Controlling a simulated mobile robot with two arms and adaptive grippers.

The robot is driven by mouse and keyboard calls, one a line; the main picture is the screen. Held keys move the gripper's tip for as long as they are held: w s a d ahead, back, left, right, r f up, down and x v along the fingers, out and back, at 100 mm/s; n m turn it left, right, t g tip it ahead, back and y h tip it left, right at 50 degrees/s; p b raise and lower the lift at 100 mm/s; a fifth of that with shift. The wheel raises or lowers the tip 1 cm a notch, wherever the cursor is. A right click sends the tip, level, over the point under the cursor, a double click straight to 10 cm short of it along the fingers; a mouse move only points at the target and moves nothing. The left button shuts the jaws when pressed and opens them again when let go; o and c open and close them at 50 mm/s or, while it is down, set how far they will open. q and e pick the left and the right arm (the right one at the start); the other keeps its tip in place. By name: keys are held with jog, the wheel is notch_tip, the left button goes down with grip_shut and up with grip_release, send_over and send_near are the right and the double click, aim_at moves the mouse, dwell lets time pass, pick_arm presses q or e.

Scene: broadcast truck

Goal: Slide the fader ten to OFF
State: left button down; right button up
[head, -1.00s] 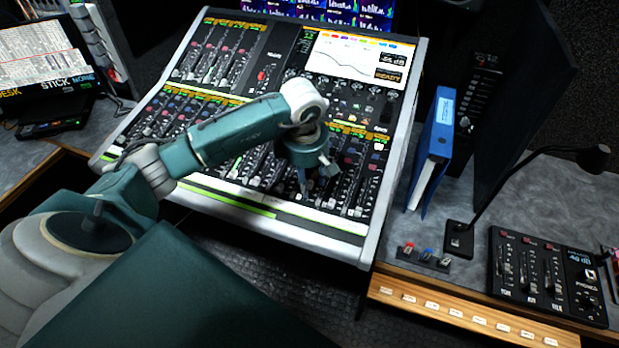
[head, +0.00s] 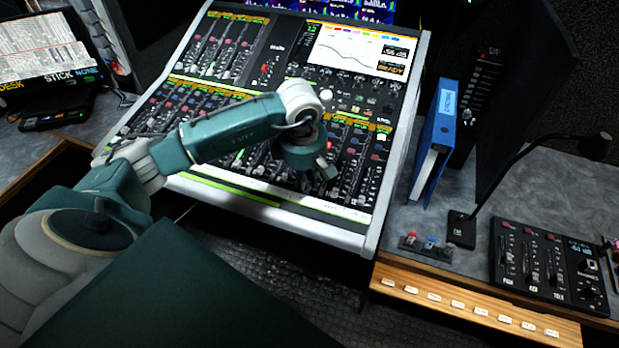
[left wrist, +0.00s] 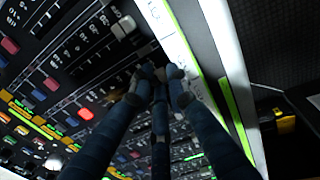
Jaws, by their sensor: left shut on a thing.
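The mixing console (head: 345,238) is tilted toward me, with rows of faders in its lower bank. My left gripper (head: 308,186) is low over that bank, near the console's front edge. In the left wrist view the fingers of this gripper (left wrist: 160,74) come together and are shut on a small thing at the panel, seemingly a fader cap. The fingers hide most of it. I cannot read whether it is fader ten, and its OFF mark is not legible. A pale fader cap (left wrist: 123,27) stands beside the fingertips, apart from them. My right gripper is not in view.
A blue binder (head: 437,140) stands right of the console. A small control box (head: 545,262), a lamp (head: 595,147) and a little switch block (head: 428,247) are on the right desk. Neighbouring fader caps stand close around my left gripper.

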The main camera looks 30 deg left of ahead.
aim_at(305, 197)
pick_arm(q)
jog(key=shift+s+f, duration=0.1)
jog(key=shift+s, duration=0.05)
jog(key=c, duration=1.6)
grip_release()
jog(key=shift+r, duration=0.2)
jog(key=shift+r, duration=0.35)
jog(key=r, duration=0.3)
jog(key=s+r, duration=0.1)
jog(key=r, duration=0.7)
jog(key=shift+s+d, duration=0.2)
jog(key=shift+s, duration=0.1)
